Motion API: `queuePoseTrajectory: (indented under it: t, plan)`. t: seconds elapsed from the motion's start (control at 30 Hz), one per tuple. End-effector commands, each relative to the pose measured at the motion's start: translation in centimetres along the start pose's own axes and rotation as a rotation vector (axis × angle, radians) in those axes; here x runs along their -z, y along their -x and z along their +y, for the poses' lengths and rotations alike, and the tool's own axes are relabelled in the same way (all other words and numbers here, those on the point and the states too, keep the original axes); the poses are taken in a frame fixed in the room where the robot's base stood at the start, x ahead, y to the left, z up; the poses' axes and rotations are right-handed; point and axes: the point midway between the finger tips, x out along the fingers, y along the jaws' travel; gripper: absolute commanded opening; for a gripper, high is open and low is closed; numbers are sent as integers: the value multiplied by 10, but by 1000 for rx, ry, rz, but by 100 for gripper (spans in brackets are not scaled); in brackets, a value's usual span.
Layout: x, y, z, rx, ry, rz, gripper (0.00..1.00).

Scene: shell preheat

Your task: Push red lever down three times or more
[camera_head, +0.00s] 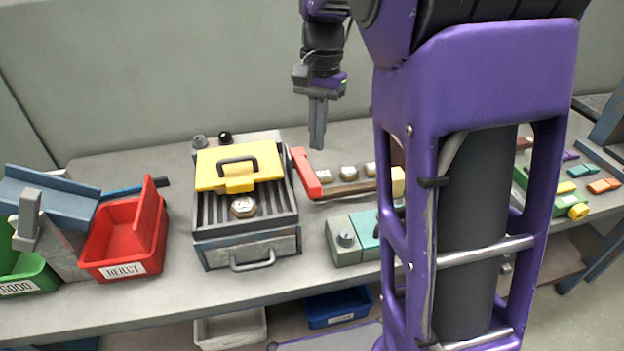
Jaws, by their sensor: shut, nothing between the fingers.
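The red lever (305,173) slants at the right side of the grey metal box (247,247). Its upper end is near the box's back right corner. Its lower end meets the left end of a rail with several pale pieces. My gripper (317,142) points down with its fingers together and nothing between them. It appears above and slightly right of the lever's upper end, with a visible gap; the exact height is hard to tell. The box has a yellow lid plate (238,166) with a black handle, and a hexagonal piece (244,206) lies on its grille.
A red REJECT bin (125,235) and a green GOOD bin (28,277) stand at the left. A teal-and-grey block with a knob (345,239) sits in front of the rail (350,188). My purple arm hides much of the bench's right half.

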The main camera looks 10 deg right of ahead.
Motion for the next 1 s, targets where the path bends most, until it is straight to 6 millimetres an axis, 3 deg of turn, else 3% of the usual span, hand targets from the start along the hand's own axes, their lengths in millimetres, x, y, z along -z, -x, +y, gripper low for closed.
queuePoseTrajectory:
  t: [0.27,0.63,1.0]
  plan:
    - [0,-18,0,0,1,0,0]
    - [0,-64,0,1,3,1,0]
    - [0,-70,0,1,2,1,0]
